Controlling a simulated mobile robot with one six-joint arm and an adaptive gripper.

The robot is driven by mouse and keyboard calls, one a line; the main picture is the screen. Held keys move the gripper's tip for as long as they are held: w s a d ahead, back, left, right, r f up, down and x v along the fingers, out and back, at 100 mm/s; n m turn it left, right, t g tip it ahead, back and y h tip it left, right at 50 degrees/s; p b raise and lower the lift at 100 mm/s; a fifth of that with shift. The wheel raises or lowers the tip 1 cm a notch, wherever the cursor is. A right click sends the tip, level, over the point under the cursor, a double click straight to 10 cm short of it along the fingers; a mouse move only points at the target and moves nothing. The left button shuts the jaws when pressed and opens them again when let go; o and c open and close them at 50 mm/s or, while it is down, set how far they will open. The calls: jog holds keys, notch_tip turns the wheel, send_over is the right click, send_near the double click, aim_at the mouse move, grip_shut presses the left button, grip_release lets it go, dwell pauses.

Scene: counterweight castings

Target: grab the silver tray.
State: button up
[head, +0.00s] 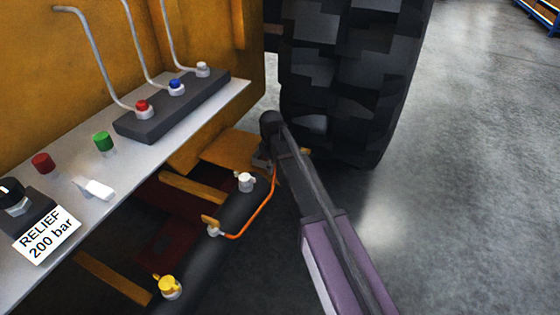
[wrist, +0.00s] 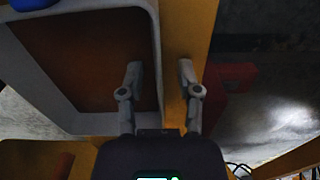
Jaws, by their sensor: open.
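In the wrist view, a silver-grey rim with rounded corners, which looks like the silver tray (wrist: 85,122), surrounds a brown inner area at the upper left. My gripper (wrist: 159,73) is open, with nothing held between its fingers. The left finger shows over the brown inner area and the right finger over a yellow beam. The tray's right-hand rim runs between the two fingers in the picture. I cannot tell how far the fingertips are above it. In the head view I cannot make out the tray or the gripper's fingers.
A yellow beam (wrist: 198,22) runs beside the tray, with a red block (wrist: 228,78) to its right. In the head view, a grey control shelf (head: 135,170) with levers and knobs, a dark cylinder (head: 243,207) with an orange hose, and a big tyre (head: 345,80) stand close around my arm. Open floor lies right.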

jog(key=shift+c, duration=0.2)
dwell(0.3)
grip_shut()
jog(key=shift+r, duration=0.2)
notch_tip(320, 180, up, 10)
jog(key=p, duration=1)
jog(key=shift+f, duration=0.15)
dwell(0.6)
